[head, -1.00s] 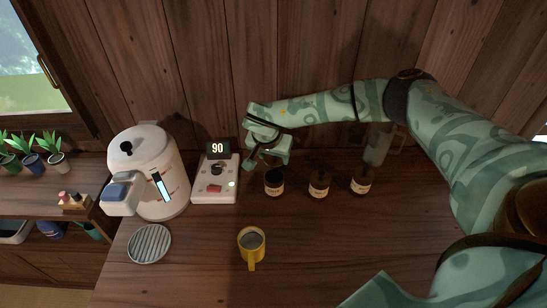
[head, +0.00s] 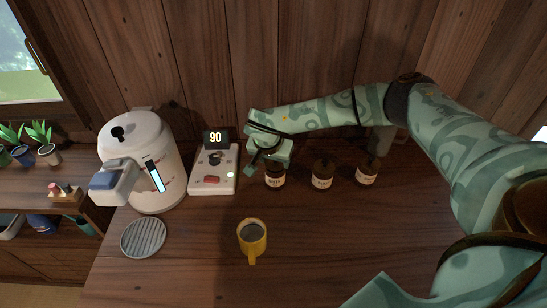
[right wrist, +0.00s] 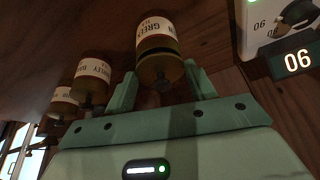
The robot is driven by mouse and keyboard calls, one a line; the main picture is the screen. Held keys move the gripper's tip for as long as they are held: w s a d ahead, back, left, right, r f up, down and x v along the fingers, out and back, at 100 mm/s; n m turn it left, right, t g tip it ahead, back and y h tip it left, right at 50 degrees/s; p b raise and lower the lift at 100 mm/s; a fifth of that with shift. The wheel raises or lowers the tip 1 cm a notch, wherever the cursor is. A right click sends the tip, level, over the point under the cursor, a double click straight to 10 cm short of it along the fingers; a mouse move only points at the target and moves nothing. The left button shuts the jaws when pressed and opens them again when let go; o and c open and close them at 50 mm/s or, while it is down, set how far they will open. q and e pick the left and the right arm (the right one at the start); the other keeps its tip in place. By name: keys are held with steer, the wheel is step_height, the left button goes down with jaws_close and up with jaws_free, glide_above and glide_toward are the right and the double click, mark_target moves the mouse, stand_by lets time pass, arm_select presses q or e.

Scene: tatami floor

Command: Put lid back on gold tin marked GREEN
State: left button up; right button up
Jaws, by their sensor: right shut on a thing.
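The tin marked GREEN (head: 275,180) is the leftmost of three small dark tins on the counter. In the right wrist view the gripper (right wrist: 162,88) is shut on a round brownish-gold lid (right wrist: 160,70). A dark gap shows between the lid and the tin body, so the lid looks just above the tin's mouth. My left gripper is not in view.
Two other tins (head: 322,175) (head: 366,174) stand to the right. A control box (head: 214,170) reading 90 and a white water boiler (head: 150,160) stand left. A yellow mug (head: 252,238) and a round grate (head: 143,238) are in front.

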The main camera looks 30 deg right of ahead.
steer(key=shift+r+p, duration=0.15)
steer(key=shift+p, duration=0.55)
stand_by(0.9)
steer(key=shift+f, duration=0.25)
stand_by(0.7)
steer(key=shift+p, duration=0.5)
stand_by(0.5)
steer(key=o, duration=1.5)
steer(key=shift+c, duration=0.2)
step_height(320, 180, up, 7)
steer(key=p, duration=0.6)
steer(key=shift+p, duration=0.35)
